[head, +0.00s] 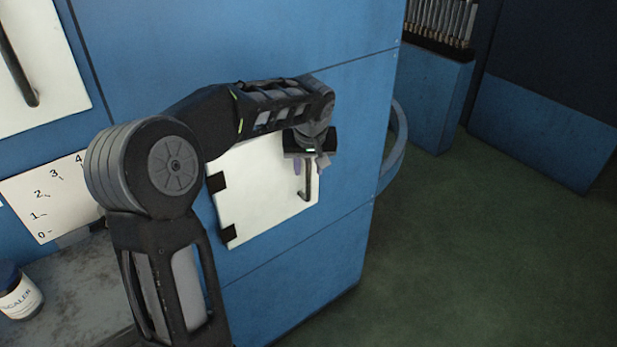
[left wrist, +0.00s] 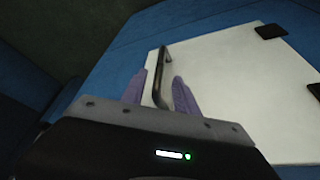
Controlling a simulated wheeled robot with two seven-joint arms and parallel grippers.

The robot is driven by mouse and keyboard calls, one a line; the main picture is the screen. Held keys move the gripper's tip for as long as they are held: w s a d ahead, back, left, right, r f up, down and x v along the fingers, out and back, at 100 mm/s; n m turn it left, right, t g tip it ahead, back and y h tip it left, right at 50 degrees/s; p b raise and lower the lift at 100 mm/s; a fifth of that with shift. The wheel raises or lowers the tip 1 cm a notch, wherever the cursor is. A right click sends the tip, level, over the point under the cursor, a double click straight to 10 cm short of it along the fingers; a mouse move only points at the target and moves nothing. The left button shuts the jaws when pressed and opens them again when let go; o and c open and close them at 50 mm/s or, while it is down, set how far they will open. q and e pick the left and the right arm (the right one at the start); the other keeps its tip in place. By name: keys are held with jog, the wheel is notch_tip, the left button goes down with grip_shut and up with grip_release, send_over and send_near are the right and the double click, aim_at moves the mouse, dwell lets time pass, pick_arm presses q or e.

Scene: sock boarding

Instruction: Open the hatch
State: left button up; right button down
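The hatch (head: 262,208) is a white square panel on the blue cabinet, with black hinges on its left side and a dark bar handle (head: 308,182) near its right edge. In the left wrist view the hatch (left wrist: 230,85) fills the right part and the handle (left wrist: 163,78) runs between the fingers. My left gripper (head: 311,163) is at the upper part of the handle. In the left wrist view its purple fingers (left wrist: 160,95) are apart on either side of the handle, with a gap to it. The hatch looks closed. My right gripper is not in view.
The blue cabinet (head: 290,285) carries another white panel (head: 40,70) at upper left and a numbered scale plate (head: 50,195). A labelled jar (head: 18,292) stands on a grey ledge (head: 85,285). Green floor (head: 480,230) is clear at right.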

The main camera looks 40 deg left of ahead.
aim_at(309, 175)
pick_arm(q)
jog(key=p+x, duration=0.1)
jog(key=x, duration=0.5)
jog(key=shift+f, duration=0.2)
jog(key=shift+c, duration=0.2)
grip_shut()
dwell(1.0)
